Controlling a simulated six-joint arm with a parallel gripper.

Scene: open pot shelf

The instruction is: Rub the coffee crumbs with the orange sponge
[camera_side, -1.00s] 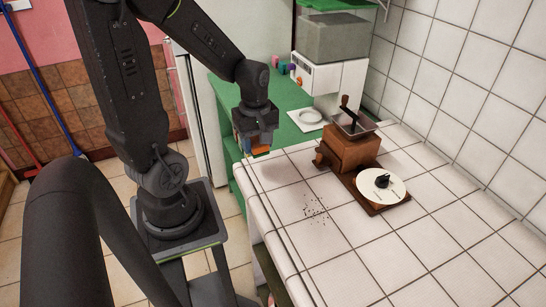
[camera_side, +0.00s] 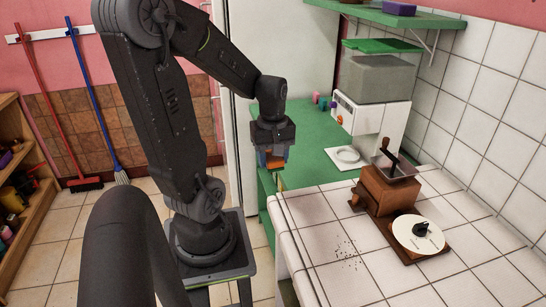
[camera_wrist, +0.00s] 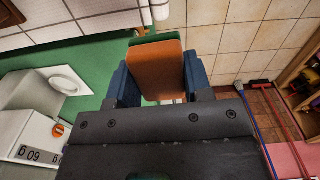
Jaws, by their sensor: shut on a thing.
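My gripper (camera_side: 272,160) is shut on the orange sponge (camera_wrist: 158,72), which has a green layer along one edge. In the wrist view the sponge sits between the two blue-grey fingers. In the side view only a little orange (camera_side: 272,159) shows below the gripper, in the air by the far left corner of the white tiled counter (camera_side: 310,215). The coffee crumbs (camera_side: 347,249) are small dark specks scattered on the counter, nearer the camera and to the right of my gripper. The sponge is apart from them.
A wooden coffee grinder (camera_side: 388,190) stands right of the crumbs, with a white disc (camera_side: 418,234) on its board. Behind are a green surface (camera_side: 315,150), a white plate (camera_side: 347,155) and a white dispenser (camera_side: 370,115). The counter around the crumbs is clear.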

